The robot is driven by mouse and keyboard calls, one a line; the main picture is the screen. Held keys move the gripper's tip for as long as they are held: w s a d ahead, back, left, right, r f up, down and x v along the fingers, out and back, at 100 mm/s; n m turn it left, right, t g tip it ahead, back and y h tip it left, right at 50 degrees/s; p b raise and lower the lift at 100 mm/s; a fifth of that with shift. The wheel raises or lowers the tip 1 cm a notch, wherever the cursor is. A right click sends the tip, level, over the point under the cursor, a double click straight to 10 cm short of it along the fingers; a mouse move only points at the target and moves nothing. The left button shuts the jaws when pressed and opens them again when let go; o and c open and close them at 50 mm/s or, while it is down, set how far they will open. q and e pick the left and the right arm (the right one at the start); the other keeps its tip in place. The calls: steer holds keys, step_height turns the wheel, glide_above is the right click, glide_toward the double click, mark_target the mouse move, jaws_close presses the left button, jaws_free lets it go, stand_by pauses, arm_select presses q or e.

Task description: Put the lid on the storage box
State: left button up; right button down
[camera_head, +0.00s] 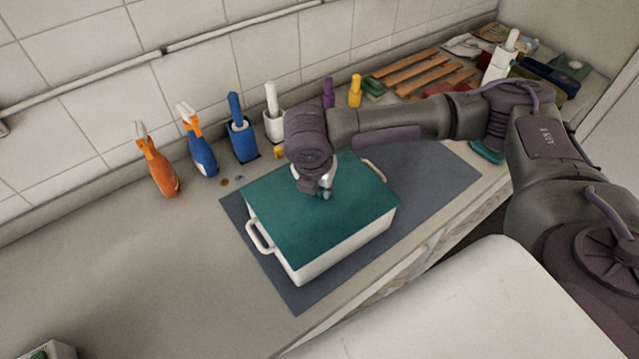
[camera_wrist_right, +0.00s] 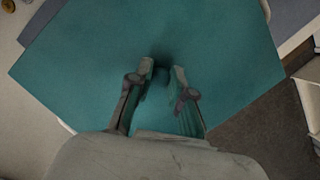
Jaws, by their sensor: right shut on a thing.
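The white storage box (camera_head: 341,246) stands on a dark grey mat on the counter, with a white handle at each end. The flat teal lid (camera_head: 285,222) covers the box top in the head view. Whether it is fully seated all round I cannot tell. My right gripper (camera_head: 325,190) is at the far middle of the lid, pointing down. In the right wrist view, the lid (camera_wrist_right: 215,55) fills most of the picture, and the two fingers of my right gripper (camera_wrist_right: 162,75) are close together at its middle, shut on the lid. The grip point itself is mostly hidden. My left gripper is not in view.
An orange spray bottle (camera_head: 158,166), a blue spray bottle (camera_head: 199,143) and brushes in holders stand along the tiled wall. Wooden slats (camera_head: 418,72) and other items lie at the far right. The counter left of the mat (camera_head: 435,175) is largely clear.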

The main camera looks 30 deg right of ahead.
stand_by(0.3)
steer(key=shift+c, duration=2.4)
jaws_free()
steer(key=shift+r, duration=0.1)
step_height(320, 180, up, 5)
steer(key=p, duration=0.6)
steer(key=shift+r+p, duration=0.8)
steer(key=shift+r, duration=0.15)
jaws_close()
